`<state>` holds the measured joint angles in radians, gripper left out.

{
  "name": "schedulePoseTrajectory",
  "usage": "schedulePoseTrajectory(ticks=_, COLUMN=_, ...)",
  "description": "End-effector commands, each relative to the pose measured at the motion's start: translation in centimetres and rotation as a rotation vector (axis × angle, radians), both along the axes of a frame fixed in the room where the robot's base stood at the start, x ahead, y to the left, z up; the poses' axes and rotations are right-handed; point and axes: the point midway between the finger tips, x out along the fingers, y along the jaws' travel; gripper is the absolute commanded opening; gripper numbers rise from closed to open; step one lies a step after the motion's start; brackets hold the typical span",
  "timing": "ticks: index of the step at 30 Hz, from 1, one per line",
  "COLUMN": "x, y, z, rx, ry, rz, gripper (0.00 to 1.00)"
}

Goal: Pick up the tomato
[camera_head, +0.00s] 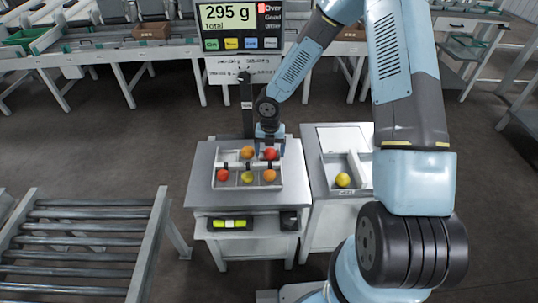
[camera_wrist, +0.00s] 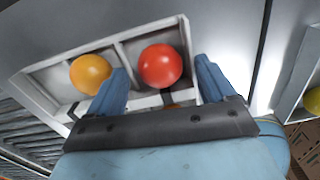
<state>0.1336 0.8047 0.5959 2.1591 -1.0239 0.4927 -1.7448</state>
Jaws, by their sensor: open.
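A white divided tray (camera_head: 231,187) on the left table holds several tomatoes, red, orange and yellow. My gripper (camera_head: 269,148) is over the tray's back right compartment, where a red tomato (camera_head: 270,154) lies. In the wrist view my gripper (camera_wrist: 165,85) is open, with one blue finger on each side below the red tomato (camera_wrist: 161,66). No contact between fingers and tomato is clear. An orange tomato (camera_wrist: 90,74) lies in the compartment to its left, also seen in the head view (camera_head: 247,152). The front row is mostly hidden in the wrist view.
A display (camera_head: 241,27) reading 295 g stands behind the table. A second tray (camera_head: 356,165) with a yellow tomato (camera_head: 343,180) is on the right table. A roller conveyor (camera_head: 85,240) stands at the left. The floor between is clear.

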Motion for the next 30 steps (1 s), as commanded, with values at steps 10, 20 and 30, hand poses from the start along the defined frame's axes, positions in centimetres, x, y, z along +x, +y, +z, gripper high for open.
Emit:
schedulePoseTrajectory(ticks=10, x=0.02, y=-0.02, z=-1.14, rx=0.0, ry=-0.001, rz=0.0, gripper=0.84)
schedulePoseTrajectory(ticks=20, x=0.03, y=-0.02, z=-1.12, rx=0.0, ry=-0.001, rz=0.0, gripper=0.56)
schedulePoseTrajectory(ticks=30, x=0.03, y=-0.01, z=-1.11, rx=0.0, ry=-0.001, rz=0.0, gripper=0.39)
